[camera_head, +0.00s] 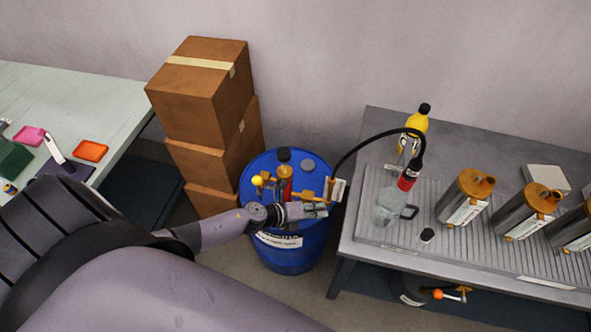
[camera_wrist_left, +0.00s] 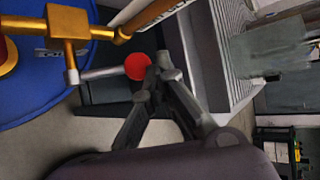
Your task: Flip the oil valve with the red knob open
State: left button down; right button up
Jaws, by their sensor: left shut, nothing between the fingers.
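A red knob (camera_wrist_left: 137,65) sits at the end of a silver lever (camera_wrist_left: 100,73) in the left wrist view. The lever runs from a brass valve body (camera_wrist_left: 68,38) above the blue drum (camera_wrist_left: 28,85). My left gripper (camera_wrist_left: 158,72) is shut and empty, its fingertips right beside the knob in that view; I cannot tell if they touch it. In the head view the left gripper (camera_head: 318,210) is over the right part of the blue drum (camera_head: 292,262), in front of the brass pump (camera_head: 285,180). The red knob cannot be made out there. My right gripper is not in view.
A yellow knob (camera_head: 257,181) is on the pump's left side. A black hose (camera_head: 372,140) arches to the grey bench (camera_head: 350,245), which holds bottles, a glass jug (camera_head: 390,208) and metal canisters. Stacked cardboard boxes (camera_head: 205,100) stand behind left.

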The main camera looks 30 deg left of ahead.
pick_arm(q)
jog(key=d+f+b, duration=0.1)
jog(key=w+d+f+b, duration=0.1)
jog(key=d+f, duration=0.1)
jog(key=shift+f, duration=0.3)
jog(key=shift+s+a, duration=0.1)
jog(key=shift+a, duration=0.1)
